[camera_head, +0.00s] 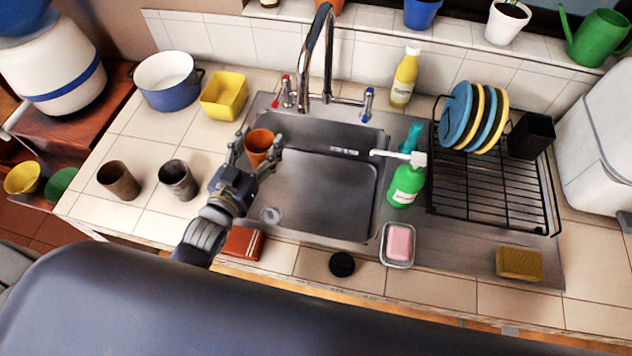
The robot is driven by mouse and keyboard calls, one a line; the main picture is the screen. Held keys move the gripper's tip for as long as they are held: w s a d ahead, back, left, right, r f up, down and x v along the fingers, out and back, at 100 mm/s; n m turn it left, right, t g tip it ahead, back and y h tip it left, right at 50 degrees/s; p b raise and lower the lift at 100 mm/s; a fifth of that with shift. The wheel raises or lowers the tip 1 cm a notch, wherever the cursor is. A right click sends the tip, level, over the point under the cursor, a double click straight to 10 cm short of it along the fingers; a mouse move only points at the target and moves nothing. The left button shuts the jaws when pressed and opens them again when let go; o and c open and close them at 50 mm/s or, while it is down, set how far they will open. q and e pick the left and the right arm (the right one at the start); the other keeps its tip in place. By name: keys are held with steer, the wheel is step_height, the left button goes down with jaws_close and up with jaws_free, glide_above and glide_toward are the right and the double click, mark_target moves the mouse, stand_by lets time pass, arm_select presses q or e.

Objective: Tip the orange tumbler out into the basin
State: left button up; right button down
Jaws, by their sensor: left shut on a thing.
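The orange tumbler (259,146) is held between the fingers of my left gripper (258,150). It looks roughly upright, with its open rim facing up, over the left part of the basin. What is inside it cannot be made out. The steel basin (330,195) lies under and to the right of the tumbler, and its floor looks bare apart from the drain at the lower left. My left arm reaches in from the lower left across the counter's front edge. My right gripper is not in view.
A tall faucet (318,55) rises behind the basin. A brown cup (119,180) and a grey metal cup (178,180) stand on the counter at left. A green soap bottle (406,183) stands right of the basin, beside the dish rack (480,185). A soap dish (397,259) is in front.

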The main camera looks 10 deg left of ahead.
arm_select(q)
steer(key=shift+d, duration=0.1)
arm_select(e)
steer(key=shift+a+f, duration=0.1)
